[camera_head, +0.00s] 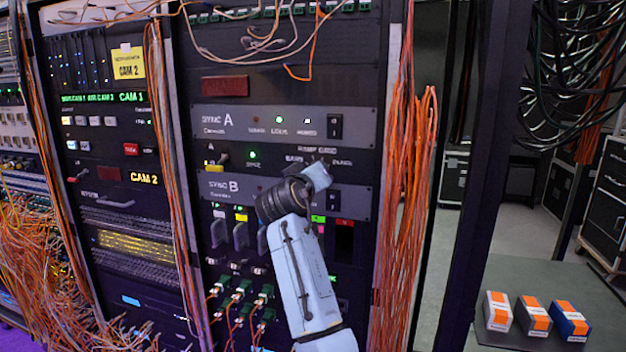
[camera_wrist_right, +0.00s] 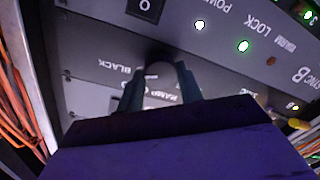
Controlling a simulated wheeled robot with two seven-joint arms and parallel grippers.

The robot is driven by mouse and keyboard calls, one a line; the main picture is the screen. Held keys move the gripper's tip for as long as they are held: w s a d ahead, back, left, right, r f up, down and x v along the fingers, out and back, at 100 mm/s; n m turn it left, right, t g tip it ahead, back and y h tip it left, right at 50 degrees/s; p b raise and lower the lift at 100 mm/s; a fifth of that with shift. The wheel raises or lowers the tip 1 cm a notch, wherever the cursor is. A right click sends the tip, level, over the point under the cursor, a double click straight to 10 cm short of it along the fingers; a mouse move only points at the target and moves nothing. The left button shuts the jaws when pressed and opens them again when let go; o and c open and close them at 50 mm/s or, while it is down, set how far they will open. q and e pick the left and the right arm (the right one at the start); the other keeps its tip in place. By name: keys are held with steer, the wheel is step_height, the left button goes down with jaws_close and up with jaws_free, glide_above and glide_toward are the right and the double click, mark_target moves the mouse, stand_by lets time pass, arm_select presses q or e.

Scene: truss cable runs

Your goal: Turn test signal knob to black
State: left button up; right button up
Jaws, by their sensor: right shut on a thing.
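The test signal knob (camera_wrist_right: 160,66) is a dark round knob on a dark rack strip, between my right fingers in the right wrist view. The word BLACK (camera_wrist_right: 115,68) is printed beside it, and the RAMP GRID label is partly covered by my gripper. My right gripper (camera_wrist_right: 160,80) is shut on the knob, a finger on each side. In the head view my right gripper (camera_head: 318,174) reaches the strip between the SYNC A (camera_head: 225,118) and SYNC B (camera_head: 228,188) panels, and the knob is hidden there. The knob's pointer cannot be made out. My left gripper is not in view.
Orange cables (camera_head: 405,190) hang close to the right of the panel. More orange cables (camera_head: 40,260) spill at the lower left. Three small orange-marked boxes (camera_head: 534,316) stand on a grey surface at the lower right. Lit green lamps (camera_wrist_right: 243,46) show near the knob.

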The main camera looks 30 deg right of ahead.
stand_by(0.4)
steer(key=o, duration=1)
steer(key=b+v, duration=0.1)
steer(key=v, duration=1.2)
steer(key=shift+a, duration=0.2)
steer(key=shift+s, duration=0.1)
